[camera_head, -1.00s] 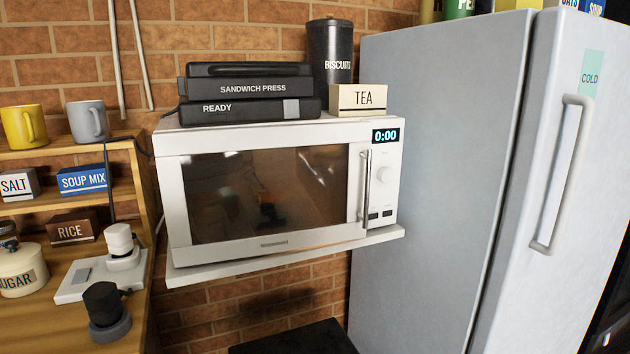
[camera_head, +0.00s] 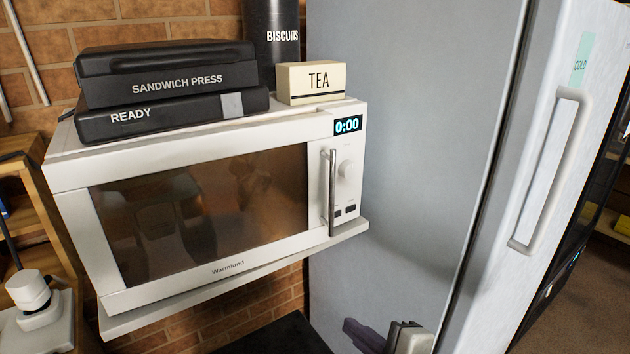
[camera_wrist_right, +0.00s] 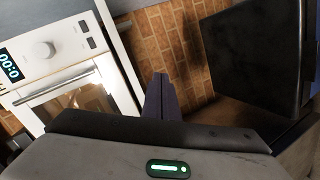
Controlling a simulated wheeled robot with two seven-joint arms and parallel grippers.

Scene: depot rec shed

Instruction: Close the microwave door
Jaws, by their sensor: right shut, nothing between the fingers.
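The white microwave (camera_head: 200,132) stands on a shelf against the brick wall. Its door (camera_head: 205,215) has a dark window and an upright metal handle (camera_head: 332,190) at its right edge. The door looks flush or nearly flush with the front; I cannot rule out a small gap. The handle and control panel also show at the left of the right wrist view, where the microwave (camera_wrist_right: 75,50) is tilted. My right gripper (camera_head: 352,328) is low in front of the fridge, below and right of the microwave, apart from it. Its fingers (camera_wrist_right: 160,85) are shut and empty. My left gripper is not in view.
A sandwich press (camera_head: 165,75), a tea box (camera_head: 311,83) and a biscuit tin (camera_head: 272,40) stand on the microwave. The fridge (camera_head: 405,130) stands close on the right, its handle (camera_head: 560,165) projecting. A dark object (camera_head: 275,338) lies below the shelf (camera_head: 150,318).

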